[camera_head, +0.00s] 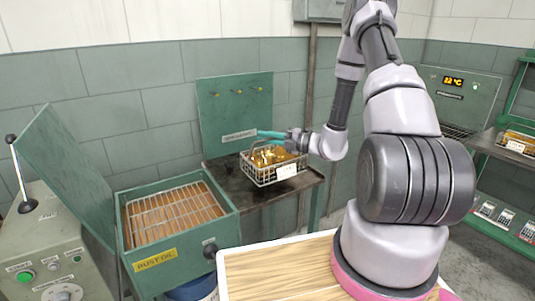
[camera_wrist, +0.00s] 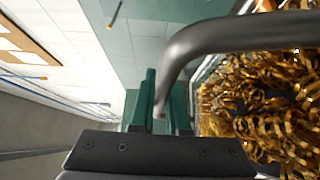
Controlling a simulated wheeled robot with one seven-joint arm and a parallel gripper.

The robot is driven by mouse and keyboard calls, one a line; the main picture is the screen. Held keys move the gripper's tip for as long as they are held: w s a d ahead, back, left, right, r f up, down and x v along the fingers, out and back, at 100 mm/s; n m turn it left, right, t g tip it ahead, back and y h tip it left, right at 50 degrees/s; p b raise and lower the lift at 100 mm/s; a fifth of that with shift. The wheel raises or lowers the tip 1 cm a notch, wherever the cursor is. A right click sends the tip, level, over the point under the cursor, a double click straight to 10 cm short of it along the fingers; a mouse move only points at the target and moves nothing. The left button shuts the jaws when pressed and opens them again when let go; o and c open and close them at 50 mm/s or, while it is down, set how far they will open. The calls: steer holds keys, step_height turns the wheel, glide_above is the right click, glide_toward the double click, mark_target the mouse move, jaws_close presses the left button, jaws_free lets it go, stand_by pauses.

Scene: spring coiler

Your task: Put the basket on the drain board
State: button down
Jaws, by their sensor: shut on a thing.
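The wire basket (camera_head: 263,172) is full of gold metal coils and has a white tag on its front. My gripper (camera_head: 268,134) is shut on the basket's grey handle. In the wrist view, the handle (camera_wrist: 205,42) runs between my green fingertips (camera_wrist: 160,112), with the gold coils (camera_wrist: 265,105) to the right. The basket is over a dark flat-topped stand (camera_head: 232,187), which looks like the drain board. I cannot tell whether the basket touches it. The basket hides part of the stand's top.
A green oil tank (camera_head: 170,258) with a wire rack (camera_head: 172,213) inside and a raised lid (camera_head: 65,175) stands left of the stand. A green panel (camera_head: 222,105) with hooks rises behind the stand. A control box with a lever is far left; a wooden-topped surface (camera_head: 275,275) is in front.

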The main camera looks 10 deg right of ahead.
mark_target(265, 154)
steer(key=shift+f, duration=2.5)
steer(key=c, duration=0.9)
jaws_free()
